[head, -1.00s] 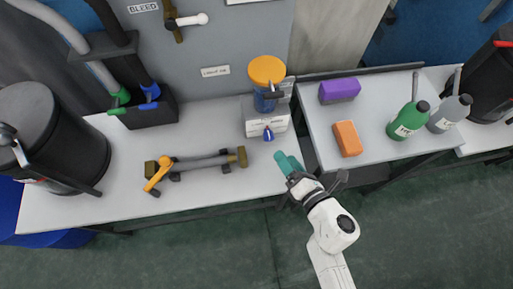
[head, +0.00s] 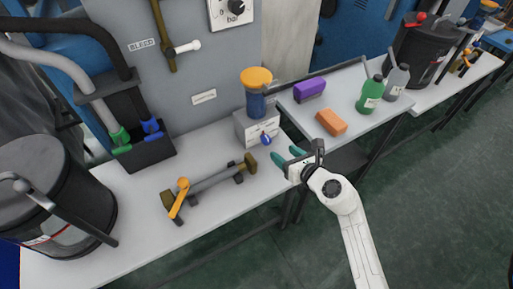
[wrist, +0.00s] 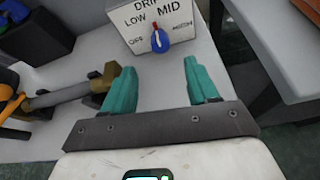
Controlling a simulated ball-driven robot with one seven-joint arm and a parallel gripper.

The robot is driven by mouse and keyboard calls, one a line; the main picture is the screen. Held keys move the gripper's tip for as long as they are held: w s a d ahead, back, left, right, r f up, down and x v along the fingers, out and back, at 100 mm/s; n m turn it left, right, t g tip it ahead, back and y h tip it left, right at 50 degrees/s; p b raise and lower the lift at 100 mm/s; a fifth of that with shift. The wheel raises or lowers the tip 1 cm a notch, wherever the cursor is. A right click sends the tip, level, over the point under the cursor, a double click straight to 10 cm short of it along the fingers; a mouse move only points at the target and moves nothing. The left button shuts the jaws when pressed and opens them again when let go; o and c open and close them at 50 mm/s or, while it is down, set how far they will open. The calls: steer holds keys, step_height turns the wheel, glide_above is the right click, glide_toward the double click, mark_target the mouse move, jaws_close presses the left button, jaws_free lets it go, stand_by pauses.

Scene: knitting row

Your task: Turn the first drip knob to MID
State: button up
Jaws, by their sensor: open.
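The drip box (head: 248,127) is a white block on the bench with a blue drip knob (head: 265,139) on its front face. The wrist view shows the knob (wrist: 160,41) with a red and white pointer mark, below the printed OFF, LOW and MID labels; another label at right is hard to read. The mark points roughly upward, and I cannot tell exactly which label it meets. My gripper (head: 289,154) has teal fingers. It is open and empty, in front of the knob and apart from it. In the wrist view the knob lies beyond the gap between the fingertips (wrist: 162,75).
A pipe (head: 212,180) with an orange-handled valve lies left on the bench. A blue jar with an orange lid (head: 256,78) stands on the drip box. An orange block (head: 331,122), a purple block (head: 309,90) and bottles (head: 370,95) stand on the right table.

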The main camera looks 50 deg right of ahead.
mark_target(268, 141)
steer(key=b+x, duration=0.1)
steer(key=x, duration=0.9)
steer(key=shift+b, duration=0.35)
steer(key=shift+s, duration=0.1)
steer(key=c, duration=1)
